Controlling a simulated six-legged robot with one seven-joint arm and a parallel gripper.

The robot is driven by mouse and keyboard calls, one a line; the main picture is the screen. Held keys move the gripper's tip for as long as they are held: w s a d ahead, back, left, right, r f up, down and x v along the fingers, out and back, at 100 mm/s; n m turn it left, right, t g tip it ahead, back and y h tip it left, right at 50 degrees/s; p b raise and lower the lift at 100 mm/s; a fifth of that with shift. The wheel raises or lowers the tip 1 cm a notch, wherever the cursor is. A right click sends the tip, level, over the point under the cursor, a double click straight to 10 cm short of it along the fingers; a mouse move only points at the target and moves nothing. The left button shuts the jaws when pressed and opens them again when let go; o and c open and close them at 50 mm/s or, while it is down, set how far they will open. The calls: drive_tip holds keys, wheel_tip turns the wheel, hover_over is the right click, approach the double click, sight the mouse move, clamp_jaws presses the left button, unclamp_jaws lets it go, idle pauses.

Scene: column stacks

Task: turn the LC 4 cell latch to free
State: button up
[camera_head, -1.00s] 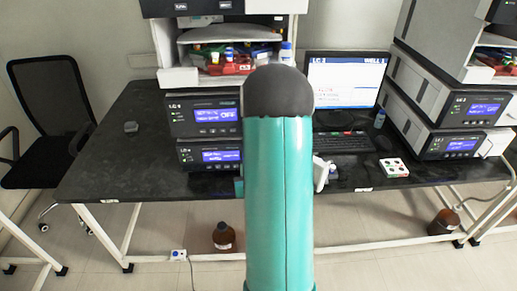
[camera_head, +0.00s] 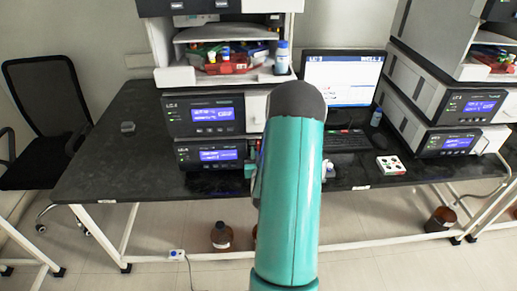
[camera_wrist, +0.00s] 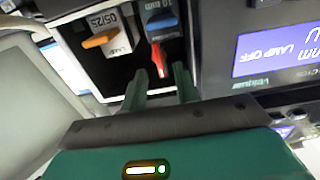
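In the wrist view, a red lever (camera_wrist: 160,58) hangs below a blue block in a dark recess of an instrument front. An orange lever (camera_wrist: 100,39) on a white labelled block (camera_wrist: 108,20) sits to its left. No label naming the LC 4 cell latch is readable, so I cannot tell which lever it is. My gripper (camera_wrist: 162,80) has two teal fingers standing apart, with the red lever's tip just beyond the gap between them. Contact is not clear. In the head view my arm hides most of the gripper beside the left instrument stack (camera_head: 203,113).
A lit display (camera_wrist: 275,48) reading "LAMP OFF" is right of the recess. The black bench (camera_head: 110,170) also carries a monitor (camera_head: 345,75), a red-and-white tray (camera_head: 390,165) and a right stack (camera_head: 450,107). The bench's left part is mostly clear.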

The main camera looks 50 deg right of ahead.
sight(258, 145)
drive_tip(key=shift+x, duration=1.3)
clamp_jaws()
